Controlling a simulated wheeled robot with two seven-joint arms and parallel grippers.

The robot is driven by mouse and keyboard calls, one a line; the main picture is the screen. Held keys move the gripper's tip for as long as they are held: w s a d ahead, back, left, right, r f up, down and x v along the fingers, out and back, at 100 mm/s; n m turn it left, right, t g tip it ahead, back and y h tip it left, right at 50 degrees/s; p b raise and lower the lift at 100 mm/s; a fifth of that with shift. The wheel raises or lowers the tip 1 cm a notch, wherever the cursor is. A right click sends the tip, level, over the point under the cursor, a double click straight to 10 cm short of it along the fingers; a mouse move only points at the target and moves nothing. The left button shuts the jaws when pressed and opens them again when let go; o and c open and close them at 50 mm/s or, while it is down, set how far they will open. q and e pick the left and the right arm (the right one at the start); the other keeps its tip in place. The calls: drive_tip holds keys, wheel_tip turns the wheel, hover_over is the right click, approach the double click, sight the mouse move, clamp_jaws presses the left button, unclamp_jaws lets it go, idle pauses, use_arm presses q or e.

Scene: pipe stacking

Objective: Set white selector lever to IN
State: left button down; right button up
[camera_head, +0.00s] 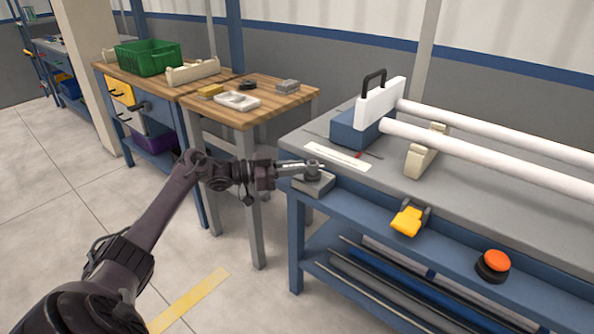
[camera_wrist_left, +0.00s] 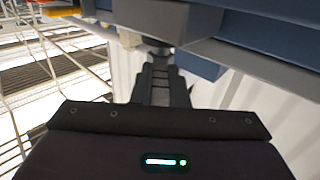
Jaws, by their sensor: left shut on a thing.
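A grey selector block (camera_head: 315,186) sits at the near left corner of the grey-topped bench (camera_head: 455,185). My left gripper (camera_head: 312,166) reaches in from the left and is shut at the top of this block, on the selector lever. The fingers cover most of the lever, so its white colour and exact angle cannot be made out. No IN marking can be read. In the left wrist view the dark fingers (camera_wrist_left: 163,80) point up at the underside of a grey block (camera_wrist_left: 165,20). My right gripper is not in view.
Two white pipes (camera_head: 490,155) run along the bench from a white plate with a black handle (camera_head: 381,102). A yellow pedal-like part (camera_head: 407,221) and an orange button (camera_head: 496,260) are on the bench front. A wooden table (camera_head: 245,113) stands behind my arm.

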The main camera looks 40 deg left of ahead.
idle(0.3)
use_arm(q)
drive_tip(key=c, duration=1.4)
unclamp_jaws()
drive_tip(key=shift+c, duration=0.2)
drive_tip(key=shift+a, duration=0.1)
drive_tip(key=v, duration=0.7)
drive_tip(key=shift+s+a, duration=0.2)
drive_tip(key=shift+s, duration=0.1)
